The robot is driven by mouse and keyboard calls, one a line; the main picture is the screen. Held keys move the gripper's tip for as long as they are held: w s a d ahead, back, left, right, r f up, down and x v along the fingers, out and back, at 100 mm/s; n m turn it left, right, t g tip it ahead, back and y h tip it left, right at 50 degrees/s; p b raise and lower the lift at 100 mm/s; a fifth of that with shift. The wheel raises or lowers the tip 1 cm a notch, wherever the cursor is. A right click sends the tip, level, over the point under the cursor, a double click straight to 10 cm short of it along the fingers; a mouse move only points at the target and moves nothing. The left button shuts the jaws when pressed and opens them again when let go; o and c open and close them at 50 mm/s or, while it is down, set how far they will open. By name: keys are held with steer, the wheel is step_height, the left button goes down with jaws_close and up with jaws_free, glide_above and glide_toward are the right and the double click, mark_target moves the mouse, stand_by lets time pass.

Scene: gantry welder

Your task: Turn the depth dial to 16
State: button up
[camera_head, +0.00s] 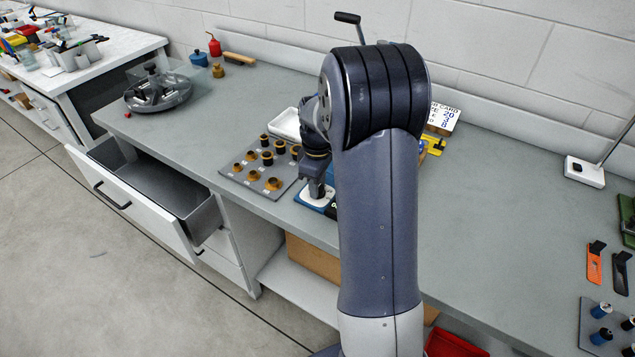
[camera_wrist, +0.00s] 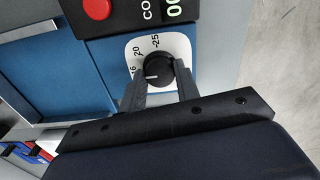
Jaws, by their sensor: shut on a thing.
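The depth dial (camera_wrist: 158,72) is a round black knob on a white scale plate (camera_wrist: 137,48) set in a blue panel. The numbers 16, 20 and 25 show on the plate in the wrist view. A white mark on the knob points left, close to the 16; exact alignment is hard to tell. My gripper (camera_wrist: 160,82) is shut on the dial, one finger on each side of the knob. Part of the scale is hidden by the fingers. In the head view my gripper (camera_head: 317,190) reaches down over the white plate (camera_head: 306,199), and the knob is hidden.
A red button (camera_wrist: 97,8) and a black panel (camera_wrist: 130,18) sit beside the dial. A grey board of black and amber pieces (camera_head: 238,171) lies left of my gripper. A drawer (camera_head: 150,190) stands open at the bench front. The bench top right of my arm is mostly clear.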

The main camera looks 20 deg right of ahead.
stand_by(0.4)
steer(key=o, duration=1)
steer(key=shift+c, duration=0.2)
steer(key=shift+r, duration=0.1)
step_height(320, 180, up, 11)
steer(key=shift+f, duration=0.2)
step_height(320, 180, down, 11)
steer(key=shift+r, duration=0.1)
stand_by(0.5)
